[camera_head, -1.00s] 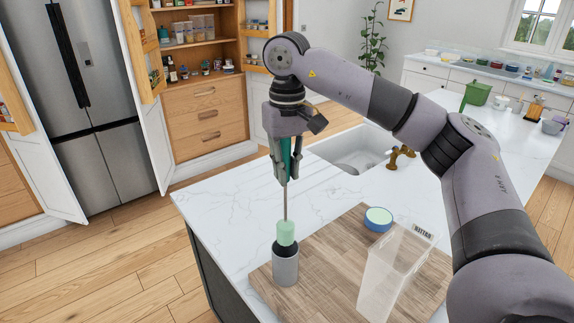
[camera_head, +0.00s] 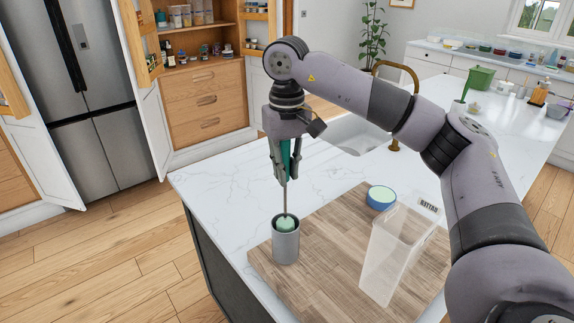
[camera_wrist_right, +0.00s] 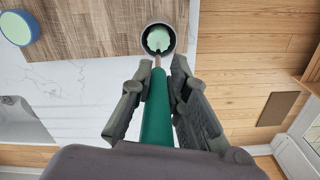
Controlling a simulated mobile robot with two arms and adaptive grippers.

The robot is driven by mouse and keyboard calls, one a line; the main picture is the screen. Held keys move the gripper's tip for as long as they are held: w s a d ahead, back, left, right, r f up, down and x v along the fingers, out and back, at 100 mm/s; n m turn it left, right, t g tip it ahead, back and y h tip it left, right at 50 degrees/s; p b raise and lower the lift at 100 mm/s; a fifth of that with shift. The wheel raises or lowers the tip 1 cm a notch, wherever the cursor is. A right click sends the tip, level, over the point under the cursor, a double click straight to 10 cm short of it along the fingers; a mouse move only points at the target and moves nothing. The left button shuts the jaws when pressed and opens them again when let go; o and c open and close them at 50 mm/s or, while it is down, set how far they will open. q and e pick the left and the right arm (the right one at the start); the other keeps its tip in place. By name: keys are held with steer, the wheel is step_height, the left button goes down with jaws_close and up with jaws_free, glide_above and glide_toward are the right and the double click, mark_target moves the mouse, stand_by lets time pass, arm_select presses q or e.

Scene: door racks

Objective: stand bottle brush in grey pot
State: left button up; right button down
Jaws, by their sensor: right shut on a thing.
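The bottle brush has a dark green handle (camera_wrist_right: 157,115), a thin metal stem and a pale green head (camera_head: 286,224). My right gripper (camera_head: 288,180) is shut on the handle and holds the brush upright, head down. The grey pot (camera_head: 286,246) stands on the near left part of the wooden board. The brush head is partly inside the pot's mouth, its top still showing at the rim. In the right wrist view the head (camera_wrist_right: 158,39) sits within the round rim of the pot (camera_wrist_right: 172,50). My left gripper is not in view.
A clear plastic container (camera_head: 392,250) and a blue bowl with pale green contents (camera_head: 381,197) stand on the wooden board (camera_head: 325,265), right of the pot. A sink (camera_head: 355,135) with a brass tap (camera_head: 394,143) lies behind. The white counter left of the pot is clear.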

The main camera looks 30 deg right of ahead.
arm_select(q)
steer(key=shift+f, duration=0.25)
arm_select(e)
steer(key=shift+f, duration=0.3)
steer(key=c, duration=1.5)
jaws_free()
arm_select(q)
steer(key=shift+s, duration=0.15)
arm_select(e)
steer(key=shift+o, duration=0.2)
step_height(320, 180, up, 12)
steer(key=shift+f, duration=0.1)
